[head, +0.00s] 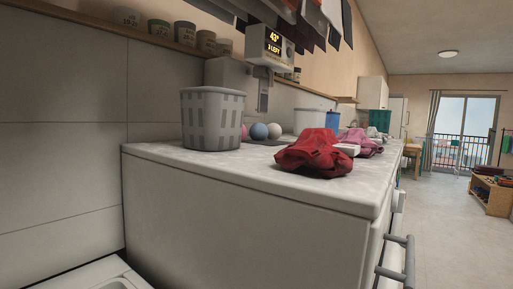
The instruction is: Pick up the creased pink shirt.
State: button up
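A pink crumpled garment (362,142) lies on the light countertop (235,165), toward its far right end. A red crumpled garment (316,154) lies nearer and hides part of the pink one. A small white item (347,149) lies between them at the right. The pink garment looks creased, but its full shape is hidden. My gripper is not in view, so I cannot see where it is relative to the garments.
A grey slotted basket (210,120) stands on the counter at the left. Several balls (259,131) lie behind it. A display box (270,47) and hanging cloths (300,15) are above. Grey handles (397,270) stick out at the counter's front. Floor (450,230) is open at right.

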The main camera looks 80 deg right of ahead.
aim_at(370, 146)
jog(key=k+z, duration=0.25)
jog(key=k+l+z, duration=0.15)
jog(key=k+z, duration=0.15)
jog(key=j+z, duration=0.2)
jog(key=z, duration=1.6)
jog(key=i+j+z, duration=0.15)
jog(key=j, duration=0.25)
jog(key=i+j+z, duration=0.15)
jog(key=j, duration=0.3)
jog(key=k, duration=0.05)
